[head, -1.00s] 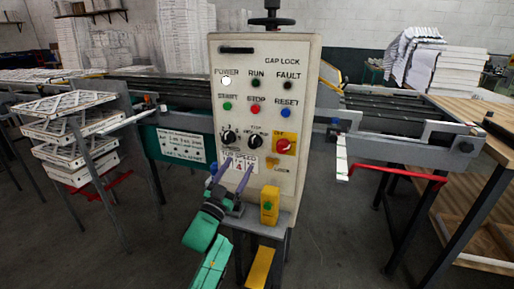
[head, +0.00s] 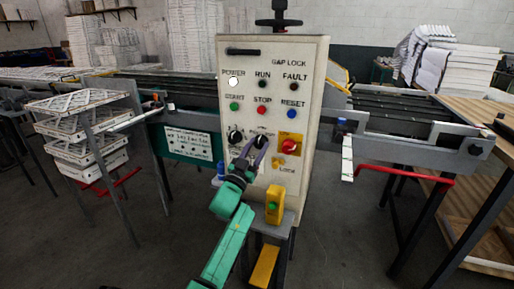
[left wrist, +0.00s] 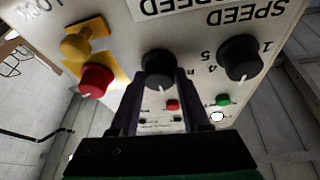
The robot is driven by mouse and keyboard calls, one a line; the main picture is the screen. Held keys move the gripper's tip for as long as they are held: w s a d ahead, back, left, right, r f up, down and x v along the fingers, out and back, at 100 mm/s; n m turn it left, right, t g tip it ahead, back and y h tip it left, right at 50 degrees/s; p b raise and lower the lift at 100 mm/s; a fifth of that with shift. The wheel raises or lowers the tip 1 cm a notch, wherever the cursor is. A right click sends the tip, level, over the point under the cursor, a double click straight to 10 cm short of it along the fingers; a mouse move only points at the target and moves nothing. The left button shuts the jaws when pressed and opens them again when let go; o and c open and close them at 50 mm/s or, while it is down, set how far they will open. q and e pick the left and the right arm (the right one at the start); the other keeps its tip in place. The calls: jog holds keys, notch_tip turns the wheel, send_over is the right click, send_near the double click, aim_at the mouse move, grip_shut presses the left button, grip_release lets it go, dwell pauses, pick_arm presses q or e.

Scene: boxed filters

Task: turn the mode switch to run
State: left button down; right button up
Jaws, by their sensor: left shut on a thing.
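The mode switch (head: 260,141) is the right one of two black knobs on the cream control panel (head: 312,120). It also shows in the left wrist view (left wrist: 158,66), its white mark toward the panel's top. My left gripper (head: 254,150) is at the panel, its two dark fingers shut on this knob from either side. In the left wrist view the fingers (left wrist: 158,85) flank the knob. The lettering around it is mostly hidden or too small to read. My right gripper is not in view.
The speed knob (head: 235,136) is close on the left, and a red knob on a yellow plate (head: 290,146) is on the right. Push buttons and a lit white power lamp (head: 233,81) are above. A yellow box with a green button (head: 274,205) stands below.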

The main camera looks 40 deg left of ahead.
pick_arm(q)
jog(key=shift+r+m, duration=0.1)
jog(key=shift+m, duration=0.4)
jog(key=m+h+p, duration=0.1)
jog(key=m, duration=0.1)
jog(key=m+h, duration=0.2)
jog(key=m, duration=0.1)
jog(key=shift+a+r+m+p, duration=0.1)
jog(key=shift+r+m+p, duration=0.05)
jog(key=shift+m+p, duration=0.2)
jog(key=m+g+h+p, duration=0.1)
jog(key=m, duration=0.1)
jog(key=m+h, duration=0.1)
jog(key=m, duration=0.2)
jog(key=shift+r+g+p, duration=0.1)
jog(key=shift+g+p, duration=0.3)
jog(key=shift+m, duration=0.25)
jog(key=shift+c, duration=1.9)
grip_release()
jog(key=shift+a, duration=0.1)
jog(key=shift+w+f, duration=0.1)
jog(key=shift+f, duration=0.1)
jog(key=s+f+b, duration=0.1)
jog(key=s+f, duration=0.1)
jog(key=s, duration=1.2)
jog(key=shift+s+a+f+b, duration=0.15)
jog(key=shift+a+f+b, duration=0.05)
jog(key=shift+f+b, duration=0.1)
